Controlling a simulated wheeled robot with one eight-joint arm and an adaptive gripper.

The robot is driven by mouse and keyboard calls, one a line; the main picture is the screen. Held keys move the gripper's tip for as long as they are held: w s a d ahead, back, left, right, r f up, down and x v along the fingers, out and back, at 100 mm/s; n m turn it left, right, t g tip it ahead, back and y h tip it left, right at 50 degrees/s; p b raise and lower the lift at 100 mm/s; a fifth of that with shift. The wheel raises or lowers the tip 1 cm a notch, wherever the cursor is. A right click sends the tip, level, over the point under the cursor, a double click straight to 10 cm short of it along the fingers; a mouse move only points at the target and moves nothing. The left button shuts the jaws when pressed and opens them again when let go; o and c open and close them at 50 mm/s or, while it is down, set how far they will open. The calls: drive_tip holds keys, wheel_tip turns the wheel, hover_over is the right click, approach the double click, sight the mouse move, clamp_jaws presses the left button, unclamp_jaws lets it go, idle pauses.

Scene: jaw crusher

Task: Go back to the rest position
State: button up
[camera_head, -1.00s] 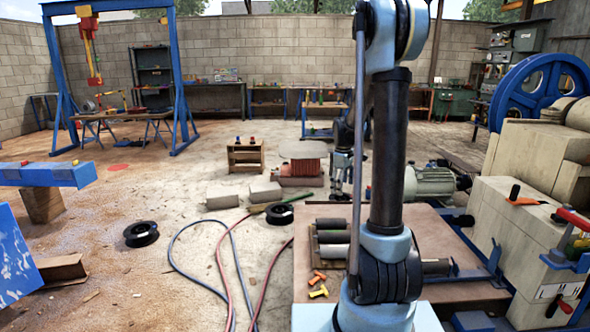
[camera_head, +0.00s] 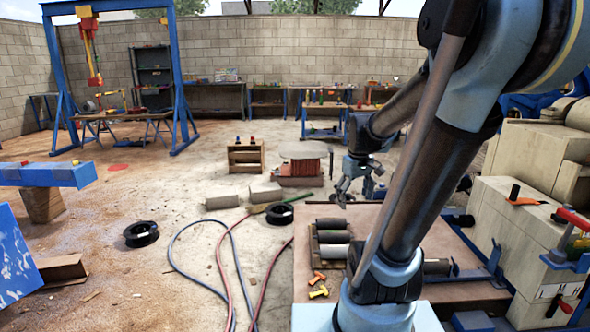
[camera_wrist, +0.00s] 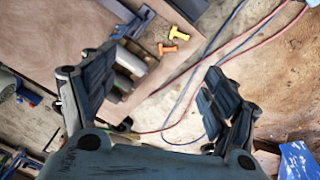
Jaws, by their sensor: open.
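My gripper (camera_head: 354,186) hangs from my arm to the right of the middle in the head view, above the far edge of the brown table (camera_head: 308,270). In the wrist view my gripper (camera_wrist: 165,95) has its two fingers spread wide, with nothing between them. Below it in that view lie the table top (camera_wrist: 60,35), the hoses and the floor. My arm leans to the right across the head view and hides part of the table and the machine behind it.
Dark and pale rollers (camera_head: 333,251) lie on the table, with orange and yellow T-shaped pieces (camera_head: 318,292) beside them. The beige machine (camera_head: 520,235) stands close on the right. Hoses (camera_head: 225,265) and a black spool (camera_head: 141,234) lie on the floor at left.

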drive_tip(key=s+f+m, duration=0.2)
drive_tip(key=s+f, duration=0.1)
drive_tip(key=s, duration=0.4)
drive_tip(key=s+f+m, duration=0.2)
drive_tip(key=s+f, duration=0.1)
drive_tip(key=s, duration=0.5)
drive_tip(key=shift+a+f+m+t, duration=0.2)
drive_tip(key=shift+f+m+t, duration=0.1)
drive_tip(key=shift+f+m, duration=0.1)
drive_tip(key=shift+s, duration=0.1)
